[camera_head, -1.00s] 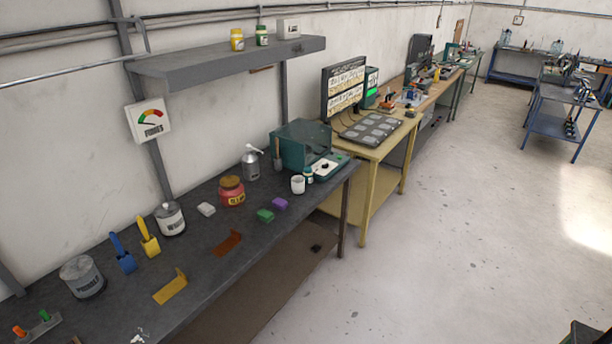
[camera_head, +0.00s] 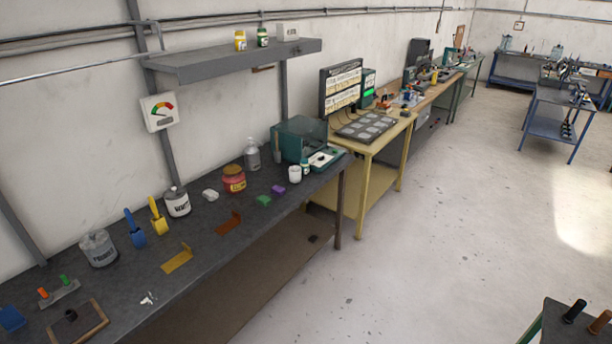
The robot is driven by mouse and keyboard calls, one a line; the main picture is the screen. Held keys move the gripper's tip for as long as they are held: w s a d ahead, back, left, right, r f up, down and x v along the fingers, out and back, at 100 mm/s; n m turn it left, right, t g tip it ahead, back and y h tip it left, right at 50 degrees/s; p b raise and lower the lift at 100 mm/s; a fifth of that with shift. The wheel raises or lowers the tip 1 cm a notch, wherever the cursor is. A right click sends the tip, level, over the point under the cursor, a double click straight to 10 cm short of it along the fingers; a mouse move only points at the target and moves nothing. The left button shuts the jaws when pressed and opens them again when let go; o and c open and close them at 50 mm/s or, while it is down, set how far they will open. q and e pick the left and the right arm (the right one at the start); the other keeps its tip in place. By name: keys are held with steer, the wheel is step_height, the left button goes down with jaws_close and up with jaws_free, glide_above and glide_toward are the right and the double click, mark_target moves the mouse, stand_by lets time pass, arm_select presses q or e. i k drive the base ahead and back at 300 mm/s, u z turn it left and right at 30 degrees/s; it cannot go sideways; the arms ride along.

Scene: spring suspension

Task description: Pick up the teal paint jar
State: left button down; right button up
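A small jar with teal on it (camera_head: 305,167) stands on the dark workbench (camera_head: 215,245), at its far right end. It is just right of a white cup (camera_head: 295,174) and in front of the teal box-shaped machine (camera_head: 290,139). The jar is small in the picture and its label cannot be read. Neither of my grippers is in view.
A red jar (camera_head: 234,180), a white can (camera_head: 177,202), a grey can (camera_head: 98,249) and blue and yellow scoops stand along the bench. Green (camera_head: 264,200) and purple (camera_head: 278,190) blocks lie near the cup. A shelf (camera_head: 235,63) hangs above. Open floor (camera_head: 420,250) lies right.

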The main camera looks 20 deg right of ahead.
mark_target(304, 164)
steer(key=z, duration=0.65)
steer(key=i, duration=0.7)
steer(key=z, duration=0.65)
steer(key=i, duration=1.35)
steer(key=u, duration=0.6)
steer(key=i, duration=1)
steer(key=u, duration=0.85)
